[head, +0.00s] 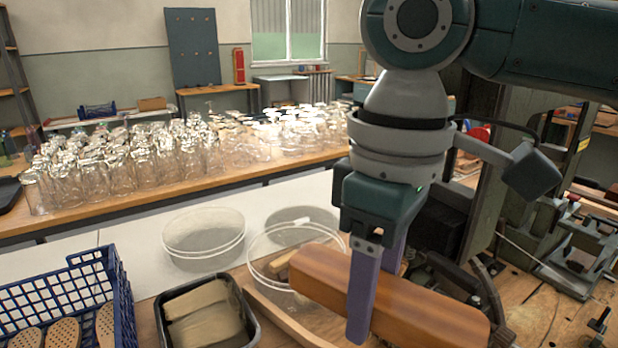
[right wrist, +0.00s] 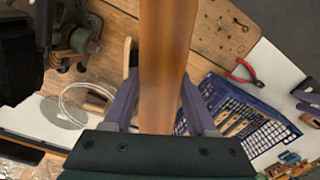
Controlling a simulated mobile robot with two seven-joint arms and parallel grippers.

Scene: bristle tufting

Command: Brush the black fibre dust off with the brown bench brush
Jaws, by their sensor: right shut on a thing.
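The brown bench brush (head: 430,313) shows as a long, smooth wooden block at the lower right of the head view. My right gripper (head: 369,300) points down and is shut on it, one purple finger on the near side and the other mostly hidden behind it. In the right wrist view the brush (right wrist: 165,50) runs away from the camera between the two fingers (right wrist: 160,100). Its bristles are not visible. I cannot make out the black fibre dust in either view.
Clear round dishes (head: 204,246) lie behind. A dark machine (head: 470,215) stands at right. Red pliers (right wrist: 245,73) lie on the bench.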

